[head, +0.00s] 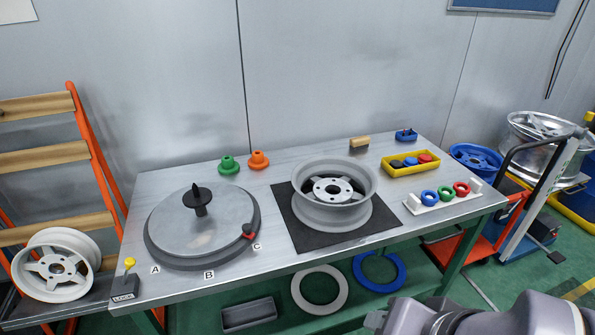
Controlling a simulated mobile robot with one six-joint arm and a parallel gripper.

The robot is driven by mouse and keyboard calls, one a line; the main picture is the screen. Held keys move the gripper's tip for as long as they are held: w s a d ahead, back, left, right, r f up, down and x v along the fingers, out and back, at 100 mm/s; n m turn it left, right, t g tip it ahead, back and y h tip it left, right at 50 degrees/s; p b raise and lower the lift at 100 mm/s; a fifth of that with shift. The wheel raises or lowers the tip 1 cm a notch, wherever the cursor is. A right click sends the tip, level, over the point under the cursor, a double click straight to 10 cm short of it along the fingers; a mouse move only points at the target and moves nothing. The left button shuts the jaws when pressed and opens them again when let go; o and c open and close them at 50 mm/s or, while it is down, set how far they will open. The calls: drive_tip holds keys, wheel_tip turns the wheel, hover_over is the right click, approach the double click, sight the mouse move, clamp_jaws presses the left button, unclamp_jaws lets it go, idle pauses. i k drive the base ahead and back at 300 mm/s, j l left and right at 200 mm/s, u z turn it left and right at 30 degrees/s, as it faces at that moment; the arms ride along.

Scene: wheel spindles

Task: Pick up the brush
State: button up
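The brush (360,143) looks like a small tan block. It lies near the back edge of the grey table (280,262), right of the middle, behind the silver wheel rim and left of a small blue item. Nothing touches it and its top and front are clear. It is too small to make out its bristles. Part of my arm shows at the bottom right, in front of the table and far from the brush. The fingers of my gripper are not in view.
A silver wheel (355,205) stands on a black mat (310,240) in front of the brush. A yellow tray (428,168) lies to its right, beside a white ring holder (440,203). Green (228,165) and orange (258,159) cones and a round spindle plate (165,225) stand left.

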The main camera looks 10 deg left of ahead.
sight(357, 143)
drive_tip(key=i+l+u, duration=0.15)
drive_tip(key=i+l, duration=0.4)
drive_tip(key=i+l+u, duration=0.15)
drive_tip(key=i+l, duration=0.5)
drive_tip(key=i+l+u, duration=0.15)
drive_tip(key=i+l, duration=0.4)
drive_tip(key=l, duration=0.2)
